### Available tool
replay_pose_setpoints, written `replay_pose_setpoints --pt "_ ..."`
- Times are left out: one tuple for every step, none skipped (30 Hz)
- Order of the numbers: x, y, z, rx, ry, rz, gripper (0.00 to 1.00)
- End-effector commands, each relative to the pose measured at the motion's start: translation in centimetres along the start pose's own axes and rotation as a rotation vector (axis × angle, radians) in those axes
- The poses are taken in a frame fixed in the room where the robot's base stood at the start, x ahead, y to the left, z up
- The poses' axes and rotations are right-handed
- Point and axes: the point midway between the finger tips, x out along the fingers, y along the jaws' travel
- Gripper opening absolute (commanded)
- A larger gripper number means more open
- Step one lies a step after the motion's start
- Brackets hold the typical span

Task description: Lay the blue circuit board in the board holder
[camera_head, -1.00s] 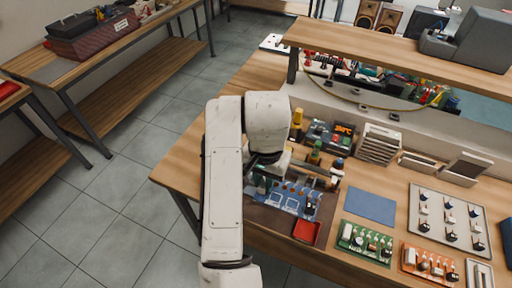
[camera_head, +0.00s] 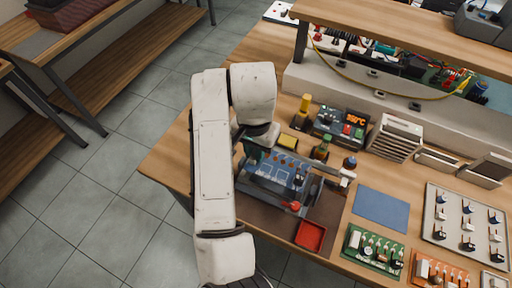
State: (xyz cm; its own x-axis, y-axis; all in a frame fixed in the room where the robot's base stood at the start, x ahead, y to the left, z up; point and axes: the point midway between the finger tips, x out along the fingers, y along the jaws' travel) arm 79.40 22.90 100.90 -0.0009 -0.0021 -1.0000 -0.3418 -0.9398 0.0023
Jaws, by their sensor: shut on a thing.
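The blue circuit board (camera_head: 279,168), with small parts on it, is over the dark board holder (camera_head: 267,190) on the left part of the bench. It appears between the holder's rails; I cannot tell whether it rests on them or hangs just above. The holder has a red knob (camera_head: 291,206) at its front. My gripper (camera_head: 255,151) is at the board's far left edge, shut on the board. My white arm hides most of the fingers and the holder's left end.
A red tray (camera_head: 310,236) is at the bench's front edge. A blue mat (camera_head: 381,208), a green board (camera_head: 372,248) and an orange board (camera_head: 438,270) lie to the right.

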Motion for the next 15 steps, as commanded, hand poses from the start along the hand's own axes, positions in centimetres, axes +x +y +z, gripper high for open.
replay_pose_setpoints --pt "0.8 0.0 0.0 -0.001 -0.001 0.001 0.00" --pt "1.1 0.0 0.0 -0.001 -0.001 0.001 0.00" --pt "1.5 0.0 0.1 -0.001 -0.001 0.001 0.00" --pt "1.7 0.0 0.1 -0.001 -0.001 0.001 0.00" --pt "1.8 0.0 0.1 -0.001 -0.001 0.001 0.00" --pt "1.9 0.0 0.1 -0.001 -0.001 0.001 0.00" --pt "2.0 0.0 0.0 -0.001 -0.001 0.001 0.00" --pt "2.0 0.0 0.0 -0.001 0.000 0.001 0.00" --pt "2.1 0.0 0.0 -0.001 0.000 0.001 0.00" --pt "2.2 0.0 0.0 -0.001 0.000 0.001 0.00" --pt "2.2 0.0 0.0 -0.001 0.000 0.001 0.00" --pt "2.4 0.0 0.0 -0.001 0.000 0.001 0.00" --pt "2.5 0.0 0.0 -0.001 0.000 0.000 0.00" --pt "2.6 0.0 0.0 -0.001 -0.001 0.000 0.00" --pt "2.9 0.0 0.0 -0.001 -0.001 0.000 0.00"
